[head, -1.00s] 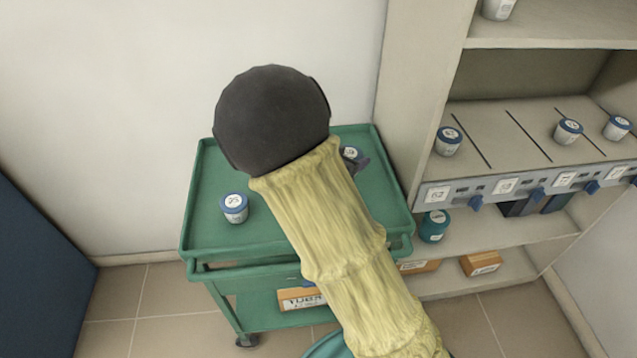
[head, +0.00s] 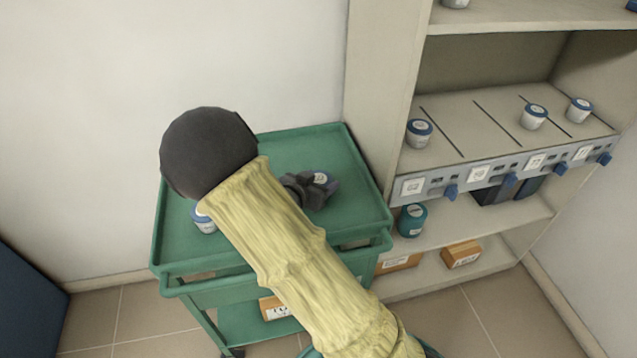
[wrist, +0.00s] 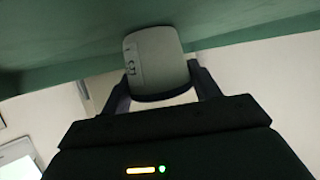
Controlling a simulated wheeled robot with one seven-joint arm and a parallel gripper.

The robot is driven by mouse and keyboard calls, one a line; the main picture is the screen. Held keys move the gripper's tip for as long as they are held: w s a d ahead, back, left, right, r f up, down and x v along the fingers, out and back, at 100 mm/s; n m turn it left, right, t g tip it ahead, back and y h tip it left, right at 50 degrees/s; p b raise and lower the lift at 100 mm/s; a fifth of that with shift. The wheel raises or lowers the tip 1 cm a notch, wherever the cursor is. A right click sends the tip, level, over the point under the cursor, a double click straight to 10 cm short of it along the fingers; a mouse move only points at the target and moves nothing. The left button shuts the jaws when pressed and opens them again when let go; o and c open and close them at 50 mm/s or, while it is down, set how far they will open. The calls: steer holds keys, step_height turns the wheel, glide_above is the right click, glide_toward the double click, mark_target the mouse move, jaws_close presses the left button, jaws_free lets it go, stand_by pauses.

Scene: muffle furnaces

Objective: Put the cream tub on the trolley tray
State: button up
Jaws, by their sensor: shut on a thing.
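My gripper (head: 308,188) is over the right part of the green trolley tray (head: 352,215). It is shut on a pale tub (head: 321,177), whose lid shows just past the fingers in the head view. In the wrist view the tub (wrist: 155,58), pale grey-cream with a small label, sits between the two fingers of my gripper (wrist: 162,85). The green surface fills the top of that view behind it. I cannot tell whether the tub touches the tray or is held just above it. My arm hides the middle of the tray.
Another tub with a blue lid (head: 203,218) stands on the tray's left side, partly hidden by my arm. To the right, a shelf unit (head: 385,120) holds several blue-lidded tubs, a teal tub (head: 411,220) and an orange box (head: 461,254). The tray's right corner is clear.

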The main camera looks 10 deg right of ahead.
steer(key=shift+f, duration=0.1)
steer(key=o, duration=1.1)
steer(key=shift+c, duration=0.2)
steer(key=shift+r, duration=0.25)
steer(key=p+v, duration=0.2)
steer(key=v, duration=1)
steer(key=shift+f, duration=0.15)
